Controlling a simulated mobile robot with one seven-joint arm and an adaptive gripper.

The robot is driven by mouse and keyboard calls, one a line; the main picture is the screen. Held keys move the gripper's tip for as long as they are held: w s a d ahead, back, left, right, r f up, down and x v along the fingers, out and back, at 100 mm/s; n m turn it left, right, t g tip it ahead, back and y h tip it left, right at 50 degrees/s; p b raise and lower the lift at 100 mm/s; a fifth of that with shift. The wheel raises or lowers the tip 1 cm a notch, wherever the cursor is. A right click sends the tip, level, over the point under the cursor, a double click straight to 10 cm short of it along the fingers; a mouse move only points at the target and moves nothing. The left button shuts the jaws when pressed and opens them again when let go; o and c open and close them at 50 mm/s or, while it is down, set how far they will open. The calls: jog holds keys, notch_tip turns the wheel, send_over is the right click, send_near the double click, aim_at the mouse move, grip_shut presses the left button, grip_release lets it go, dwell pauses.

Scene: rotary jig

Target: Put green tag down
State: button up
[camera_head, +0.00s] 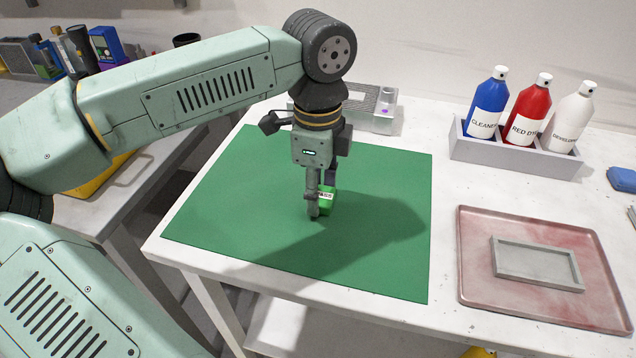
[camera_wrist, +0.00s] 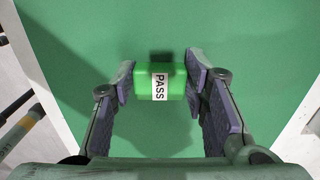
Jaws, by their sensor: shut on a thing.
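The green tag (camera_wrist: 175,82) is a small green block with a white label reading "PASS". It sits between the two fingers of my gripper (camera_wrist: 160,84) in the wrist view, with a finger pad against each side. In the head view the green tag (camera_head: 328,199) shows at the fingertips of my gripper (camera_head: 321,203), low over the green mat (camera_head: 240,215) on the white table. I cannot tell whether the tag touches the mat. Part of the tag is hidden behind a finger in the head view.
A grey rack with blue, red and white bottles (camera_head: 525,120) stands at the back right. A reddish tray (camera_head: 480,280) holding a grey frame (camera_head: 537,264) lies at the right. A grey metal fixture (camera_head: 372,108) stands behind the mat. The mat around the tag is clear.

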jog(key=shift+f, duration=0.1)
jog(key=shift+f+b, duration=0.2)
jog(key=shift+b, duration=0.2)
jog(key=o, duration=1.1)
jog(key=shift+r, duration=0.1)
jog(key=shift+c, duration=0.2)
notch_tip(320, 180, up, 12)
jog(key=shift+r, duration=0.15)
